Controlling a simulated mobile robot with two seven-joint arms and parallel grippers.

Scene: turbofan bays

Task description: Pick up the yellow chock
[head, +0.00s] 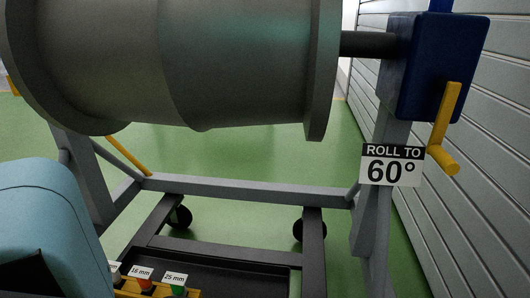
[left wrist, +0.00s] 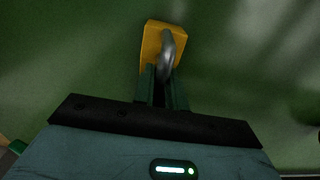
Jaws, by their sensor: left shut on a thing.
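The yellow chock (left wrist: 152,42) is in the left wrist view, just beyond my fingertips, with a grey looped handle on it. My left gripper (left wrist: 161,78) is shut on the chock's handle. Green floor shows around the chock; I cannot tell from this view whether it touches the floor. The chock does not show in the head view, where only a part of my own arm fills the lower left. My right gripper is in neither view.
A large grey engine casing (head: 240,60) hangs on a grey stand (head: 250,192) ahead. A blue gearbox (head: 425,70) with a yellow crank (head: 446,125) and a "ROLL TO 60°" sign (head: 392,166) are at right. A black wheeled frame (head: 225,249) carries a yellow labelled rack (head: 153,291).

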